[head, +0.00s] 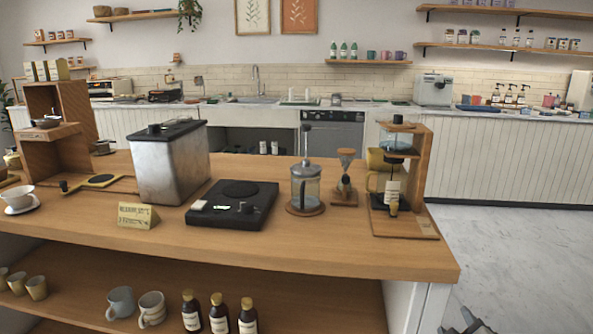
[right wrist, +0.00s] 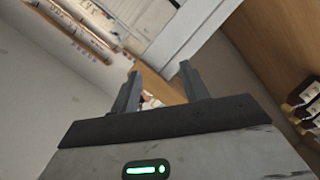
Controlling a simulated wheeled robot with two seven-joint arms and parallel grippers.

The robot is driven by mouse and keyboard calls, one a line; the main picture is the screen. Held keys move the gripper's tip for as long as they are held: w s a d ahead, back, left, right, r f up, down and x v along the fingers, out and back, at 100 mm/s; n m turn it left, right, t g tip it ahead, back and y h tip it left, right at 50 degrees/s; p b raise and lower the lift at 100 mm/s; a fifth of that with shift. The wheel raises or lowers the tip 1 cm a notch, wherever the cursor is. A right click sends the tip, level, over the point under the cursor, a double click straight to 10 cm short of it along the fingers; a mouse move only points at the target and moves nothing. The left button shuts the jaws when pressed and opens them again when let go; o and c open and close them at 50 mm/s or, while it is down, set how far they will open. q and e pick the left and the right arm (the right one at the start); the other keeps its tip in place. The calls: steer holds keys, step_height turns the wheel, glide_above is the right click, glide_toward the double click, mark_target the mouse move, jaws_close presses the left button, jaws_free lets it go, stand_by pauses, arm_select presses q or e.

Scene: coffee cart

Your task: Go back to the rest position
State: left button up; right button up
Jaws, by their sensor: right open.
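My right gripper (head: 468,326) shows at the bottom right edge of the head view, low beside the right end of the wooden counter (head: 330,245). In the right wrist view its two fingers (right wrist: 160,92) stand apart with nothing held between them. Past the fingers, the counter's wooden edge and white end panel (right wrist: 200,25) show at a tilt. My left gripper is not in the head view.
On the counter stand a metal box (head: 170,165), a black scale (head: 233,205), a French press (head: 305,187) and a wooden dripper stand (head: 418,175). Bottles (head: 219,315) and mugs (head: 152,308) sit on the lower shelf. The floor (head: 520,250) at right is clear.

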steer(key=s+a+f+g+y, duration=0.2)
steer(key=s+a+f+y, duration=0.4)
steer(key=s, duration=0.3)
steer(key=s+a+f+g+y, duration=0.35)
steer(key=s+a+f, duration=0.3)
steer(key=s, duration=0.35)
arm_select(q)
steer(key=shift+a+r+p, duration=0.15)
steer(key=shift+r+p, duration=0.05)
steer(key=shift+p, duration=0.7)
arm_select(e)
steer(key=w+a+r+m+t, duration=0.2)
steer(key=a+m, duration=0.2)
steer(key=a, duration=0.3)
steer(key=shift+w+r+m, duration=0.2)
steer(key=shift+r+m, duration=0.1)
steer(key=shift+r, duration=0.05)
